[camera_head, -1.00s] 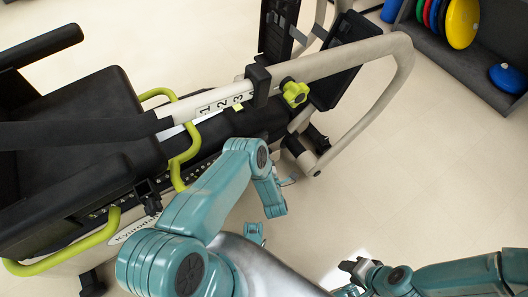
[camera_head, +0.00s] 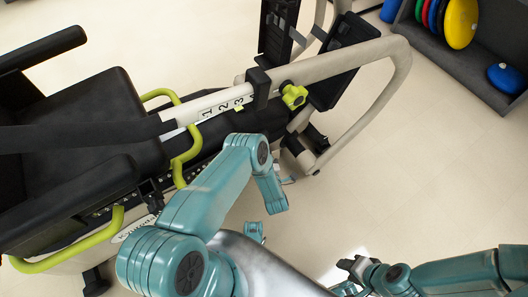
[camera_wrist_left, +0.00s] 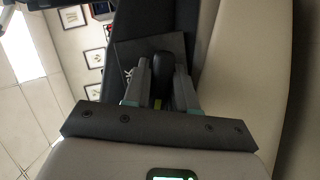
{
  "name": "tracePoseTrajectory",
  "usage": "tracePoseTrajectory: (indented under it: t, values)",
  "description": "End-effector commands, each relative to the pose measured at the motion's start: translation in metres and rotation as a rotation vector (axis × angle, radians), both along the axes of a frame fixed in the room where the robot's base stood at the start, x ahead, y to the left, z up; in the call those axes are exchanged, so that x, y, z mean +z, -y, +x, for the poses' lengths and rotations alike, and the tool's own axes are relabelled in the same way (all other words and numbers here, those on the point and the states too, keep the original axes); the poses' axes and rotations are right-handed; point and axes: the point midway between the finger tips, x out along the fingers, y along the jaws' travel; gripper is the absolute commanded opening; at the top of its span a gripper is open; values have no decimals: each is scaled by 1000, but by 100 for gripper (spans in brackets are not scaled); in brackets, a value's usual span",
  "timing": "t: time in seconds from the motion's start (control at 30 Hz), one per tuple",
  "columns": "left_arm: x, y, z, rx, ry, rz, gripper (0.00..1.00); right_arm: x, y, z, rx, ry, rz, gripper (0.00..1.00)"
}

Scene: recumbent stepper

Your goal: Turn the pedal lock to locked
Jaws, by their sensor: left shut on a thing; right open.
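In the left wrist view, my left gripper (camera_wrist_left: 160,92) is shut on a black, rounded lever-like piece (camera_wrist_left: 162,72), with a small yellow-green part below it between the fingers. I cannot tell for certain that this piece is the pedal lock or how it is set. In the head view, my left arm reaches over the near side of the recumbent stepper, and its fingertips and what they hold are hidden behind the arm. My right gripper (camera_head: 352,268) is open and empty above the floor at the lower right, apart from the stepper.
The stepper has a black seat (camera_head: 85,110), a pale handle bar (camera_head: 345,58) marked 1, 2, 3, a yellow-green knob (camera_head: 294,96) and a black pedal (camera_head: 345,62). A rack (camera_head: 455,58) with coloured plates stands at the upper right. The floor at right is clear.

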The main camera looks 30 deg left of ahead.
Motion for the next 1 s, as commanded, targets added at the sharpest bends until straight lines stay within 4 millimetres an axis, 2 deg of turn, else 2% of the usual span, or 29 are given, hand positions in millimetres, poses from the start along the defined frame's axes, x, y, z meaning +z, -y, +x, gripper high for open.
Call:
tracePoseTrajectory:
  t: [0.43, 1.0]
  values:
    - [-1, -1, 0, 0, -389, 162, 0, 10, -2, -2, 9, -3, 2, 43]
    - [-5, -2, -3, 2, -872, 363, 0, -2, 0, 0, -1, 0, 0, 43]
